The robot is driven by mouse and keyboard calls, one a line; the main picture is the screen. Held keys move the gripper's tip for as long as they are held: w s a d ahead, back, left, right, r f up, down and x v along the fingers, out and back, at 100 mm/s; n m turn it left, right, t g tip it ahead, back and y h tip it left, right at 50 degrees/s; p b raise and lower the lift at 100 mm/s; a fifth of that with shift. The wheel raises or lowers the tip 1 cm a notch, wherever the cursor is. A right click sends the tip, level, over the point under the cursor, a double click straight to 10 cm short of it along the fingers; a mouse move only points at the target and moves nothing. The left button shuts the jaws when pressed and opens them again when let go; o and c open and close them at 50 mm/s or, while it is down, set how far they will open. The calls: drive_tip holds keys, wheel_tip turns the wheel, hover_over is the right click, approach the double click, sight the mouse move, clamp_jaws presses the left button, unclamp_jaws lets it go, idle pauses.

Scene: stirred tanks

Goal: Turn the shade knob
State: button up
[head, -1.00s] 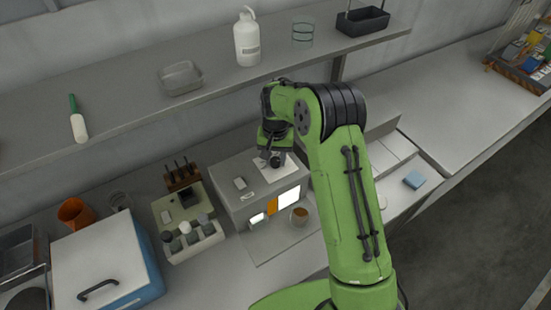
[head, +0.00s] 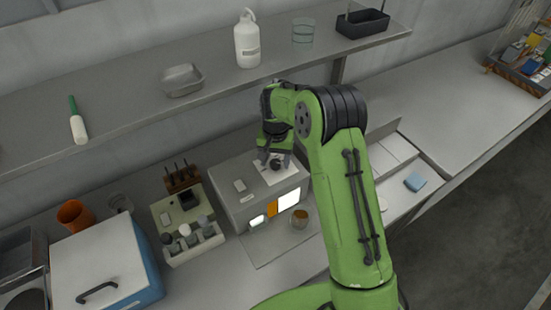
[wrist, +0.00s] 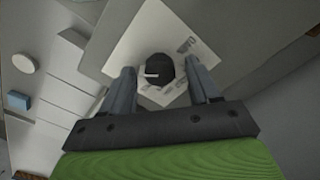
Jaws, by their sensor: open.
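The shade knob (wrist: 159,68) is a dark round knob with a white pointer mark, on a white printed sheet or plate. In the wrist view it lies between and just beyond the fingertips of my gripper (wrist: 164,76). The fingers are apart, one on each side, with a visible gap to the knob. In the head view the knob (head: 276,164) shows on the top of a grey box (head: 236,202), below my gripper (head: 274,162). My gripper points down and is empty.
The grey box has a lit front window (head: 289,199). A small brown-filled cup (head: 300,216) stands before it. A rack of bottles (head: 192,240) is at its left, and a blue box with a white lid (head: 105,262) farther left. A shelf (head: 215,82) runs behind my arm.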

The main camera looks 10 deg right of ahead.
sight(276, 162)
wheel_tip(276, 162, up, 12)
idle(0.4)
drive_tip(key=shift+f, duration=0.1)
idle(0.3)
